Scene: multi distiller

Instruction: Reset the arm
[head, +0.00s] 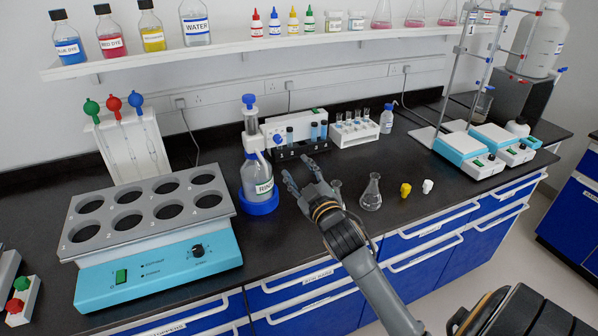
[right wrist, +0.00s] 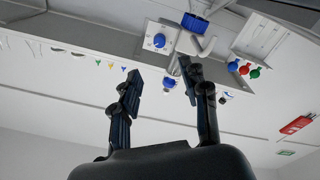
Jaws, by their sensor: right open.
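My right arm reaches up from the bottom of the head view. Its gripper (head: 300,174) is over the black bench, just right of the rinse bottle (head: 256,172) with its blue base and blue top. The jaws are open and nothing shows between them. The right wrist view also shows the two fingers (right wrist: 160,75) spread apart and empty. A rack of dark-capped vials (head: 302,148) stands behind the gripper. A clear flask (head: 371,194) stands to its right, and another small glass piece is partly hidden by my arm. My left gripper is not in view.
A teal water bath (head: 160,272) with several round holes fills the left front. A yellow stopper (head: 405,190) and a white one (head: 427,186) lie right of the flask. Two stirrers (head: 467,150) with stands are at right. A bottle shelf (head: 250,48) hangs above.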

